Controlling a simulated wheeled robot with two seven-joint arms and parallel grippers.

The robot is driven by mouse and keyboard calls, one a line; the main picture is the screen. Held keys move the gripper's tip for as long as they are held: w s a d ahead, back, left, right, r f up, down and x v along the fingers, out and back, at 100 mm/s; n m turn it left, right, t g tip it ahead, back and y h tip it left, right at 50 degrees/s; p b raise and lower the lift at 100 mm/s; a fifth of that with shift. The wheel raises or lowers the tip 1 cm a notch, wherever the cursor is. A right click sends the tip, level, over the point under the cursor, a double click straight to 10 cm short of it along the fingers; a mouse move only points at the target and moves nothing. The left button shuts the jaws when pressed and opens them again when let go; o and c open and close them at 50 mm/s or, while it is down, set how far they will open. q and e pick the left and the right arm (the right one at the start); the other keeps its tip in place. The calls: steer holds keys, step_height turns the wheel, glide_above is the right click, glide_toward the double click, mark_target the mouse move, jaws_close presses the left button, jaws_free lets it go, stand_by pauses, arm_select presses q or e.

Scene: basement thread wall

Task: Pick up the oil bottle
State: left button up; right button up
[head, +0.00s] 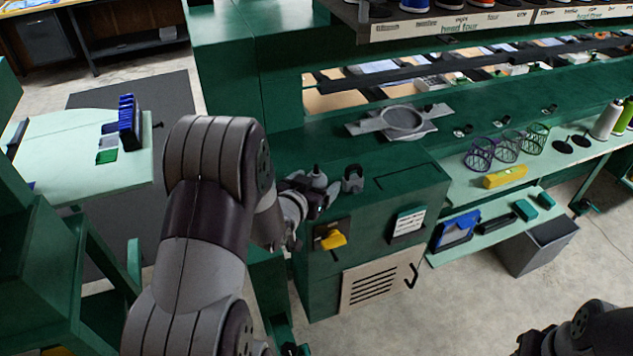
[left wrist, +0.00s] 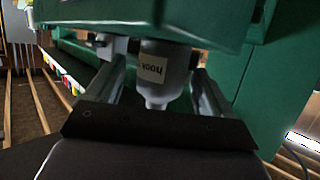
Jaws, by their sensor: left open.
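A small grey bottle (head: 318,179) with a nozzle stands on top of the green cabinet, beside my left gripper (head: 322,190). In the left wrist view, which looks upside down, the grey bottle (left wrist: 166,70) carries a white label and its nozzle points down in the picture. The two fingers of my left gripper lie either side of it, apart and open. I cannot tell whether either finger touches it. Part of my right arm, perhaps its gripper (head: 535,342), shows at the bottom right; its jaws are not clear.
A grey bracket-like piece (head: 353,179) stands just right of the bottle on the cabinet (head: 420,185). A yellow switch (head: 332,238) juts from its front. A round grey fixture (head: 403,122) lies behind. Mesh cups (head: 507,147) and a yellow level (head: 505,176) are farther right.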

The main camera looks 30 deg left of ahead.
mark_target(322, 174)
arm_select(q)
steer(key=shift+w+a+f, duration=0.1)
steer(key=shift+w+f, duration=0.2)
steer(key=shift+w, duration=0.25)
steer(key=shift+s+r, duration=0.1)
steer(key=shift+s, duration=0.1)
steer(key=c, duration=0.8)
steer(key=shift+w, duration=0.1)
steer(key=shift+c, duration=1.3)
steer(key=r, duration=0.3)
steer(key=d+r+b, duration=0.1)
steer(key=shift+w+r, duration=0.3)
steer(key=shift+w, duration=0.05)
steer(key=w+d+r+b, duration=0.2)
steer(key=w+d+r, duration=0.4)
steer(key=d, duration=0.2)
steer(key=shift+d+r, duration=0.2)
steer(key=shift+d, duration=0.15)
